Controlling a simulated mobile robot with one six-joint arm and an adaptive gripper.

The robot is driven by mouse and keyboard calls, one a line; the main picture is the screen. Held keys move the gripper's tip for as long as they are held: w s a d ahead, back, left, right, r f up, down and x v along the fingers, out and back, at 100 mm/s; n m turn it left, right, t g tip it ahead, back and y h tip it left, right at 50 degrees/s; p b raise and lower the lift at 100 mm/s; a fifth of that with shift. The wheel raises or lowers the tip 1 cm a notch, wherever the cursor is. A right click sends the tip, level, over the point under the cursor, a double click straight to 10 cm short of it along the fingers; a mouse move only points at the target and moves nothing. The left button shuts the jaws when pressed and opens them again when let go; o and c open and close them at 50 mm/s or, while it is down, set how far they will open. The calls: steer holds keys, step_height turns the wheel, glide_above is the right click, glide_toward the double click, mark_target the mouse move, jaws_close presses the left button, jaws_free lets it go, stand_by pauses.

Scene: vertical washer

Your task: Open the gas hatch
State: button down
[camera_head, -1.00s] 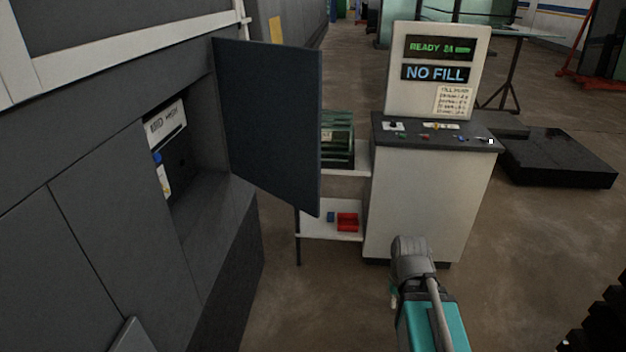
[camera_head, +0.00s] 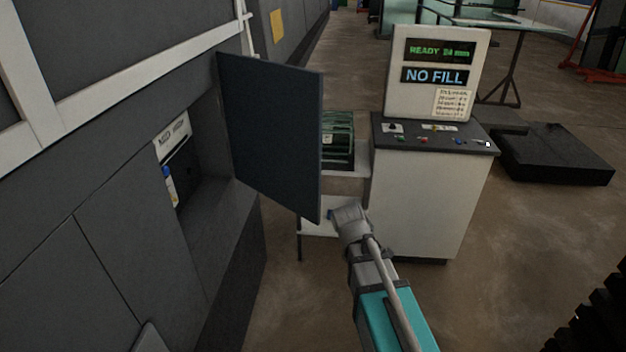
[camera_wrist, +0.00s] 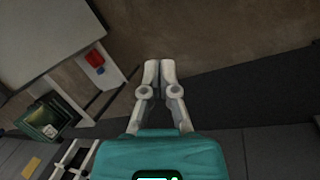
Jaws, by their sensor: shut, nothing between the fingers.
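The gas hatch, a flat dark blue-grey door panel (camera_head: 270,135), stands swung out from the dark grey machine wall in the head view. Its hinge side is on the left, at an open recess (camera_head: 205,165) in the wall. My gripper (camera_wrist: 158,75) shows in the wrist view with its two pale fingers together and nothing between them. In the head view my arm's end is just right of and below the panel's lower right corner; the fingertips are hidden there. I cannot tell from the frames whether they touch the panel.
In the recess are a white label (camera_head: 171,137) and a small blue-capped bottle (camera_head: 169,185). A white console (camera_head: 425,190) with a lit display stands right of my arm. A green crate (camera_head: 338,140) sits on a shelf behind the panel. Open floor lies at the lower right.

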steer(key=w+a+r+n+t+p, duration=0.2)
steer(key=w+a+r+n+p, duration=0.2)
steer(key=a+r+n, duration=0.4)
steer(key=w+a+r+n+t+h+p, duration=0.1)
steer(key=w+a+r+n+t+p, duration=0.2)
steer(key=a, duration=0.9)
step_height(320, 180, up, 6)
steer(key=n+p, duration=0.3)
steer(key=n, duration=0.3)
steer(key=shift+w+a+f+n+t+h+p, duration=0.25)
steer(key=shift+w+a+n+t+h+p, duration=0.05)
steer(key=shift+w+a+n+p, duration=0.1)
steer(key=shift+d+f, duration=0.1)
steer(key=shift+f, duration=0.05)
